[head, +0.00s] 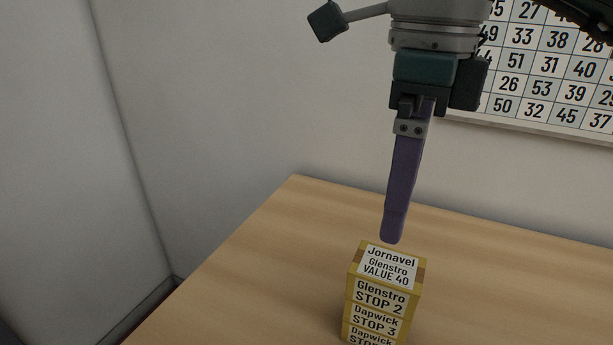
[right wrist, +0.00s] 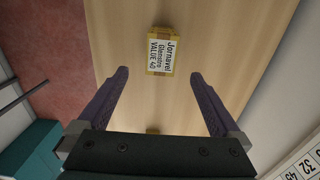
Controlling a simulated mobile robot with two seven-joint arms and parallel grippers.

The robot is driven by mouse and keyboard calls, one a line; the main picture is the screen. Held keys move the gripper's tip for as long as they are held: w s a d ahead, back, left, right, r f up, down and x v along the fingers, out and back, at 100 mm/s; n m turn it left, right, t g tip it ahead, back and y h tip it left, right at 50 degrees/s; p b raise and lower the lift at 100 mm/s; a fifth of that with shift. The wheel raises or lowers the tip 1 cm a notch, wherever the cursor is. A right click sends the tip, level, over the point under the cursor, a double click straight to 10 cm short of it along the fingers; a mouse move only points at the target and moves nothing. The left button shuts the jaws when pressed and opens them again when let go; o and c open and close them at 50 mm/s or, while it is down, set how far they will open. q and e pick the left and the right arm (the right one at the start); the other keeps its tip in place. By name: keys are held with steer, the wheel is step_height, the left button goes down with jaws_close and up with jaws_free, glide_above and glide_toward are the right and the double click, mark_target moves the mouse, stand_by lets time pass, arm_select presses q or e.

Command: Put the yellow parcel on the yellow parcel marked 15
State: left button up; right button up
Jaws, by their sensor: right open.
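A stack of yellow parcels (head: 377,298) stands on the wooden counter at the bottom of the head view. I see no parcel marked 15. My right gripper (head: 391,238) points down just above and behind the stack's top, apart from it. In the right wrist view it (right wrist: 159,73) is open and empty, with the top parcel (right wrist: 152,54) beyond the fingertips. My left gripper is out of view.
The wooden counter (head: 255,265) is bare around the stack, with its left edge near a grey wall. A number board (head: 550,60) hangs on the back wall at the upper right. A small yellow patch (right wrist: 153,131) shows by the gripper's base in the wrist view.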

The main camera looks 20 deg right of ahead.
steer(key=s+a+r+n+y, duration=0.1)
steer(key=a+y, duration=0.3)
steer(key=a, duration=0.4)
steer(key=s+a+r+y, duration=0.15)
steer(key=a+y, duration=0.25)
steer(key=a, duration=0.4)
steer(key=a+r+m+t+y, duration=0.3)
steer(key=a+r+m+y, duration=0.1)
steer(key=r+y, duration=0.25)
steer(key=a+r+m+t+y, duration=0.3)
steer(key=a+r+m+y, duration=0.15)
steer(key=r, duration=0.35)
steer(key=w+d+r+m+t+h, duration=0.3)
steer(key=w+d+m+t+h, duration=0.25)
steer(key=d+m+t, duration=0.6)
steer(key=m+g+h, duration=0.7)
steer(key=m+h, duration=0.8)
steer(key=m, duration=0.7)
glide_above(391, 285)
step_height(391, 285, down, 24)
steer(key=shift+r, duration=0.1)
steer(key=s+a+f+g, duration=0.1)
steer(key=s+f+g, duration=0.2)
steer(key=s, duration=0.4)
steer(key=s+f+m+g+y, duration=0.1)
steer(key=s+f+g, duration=0.3)
steer(key=s, duration=0.2)
steer(key=shift+s+a+f, duration=0.35)
steer(key=shift+s+f, duration=0.05)
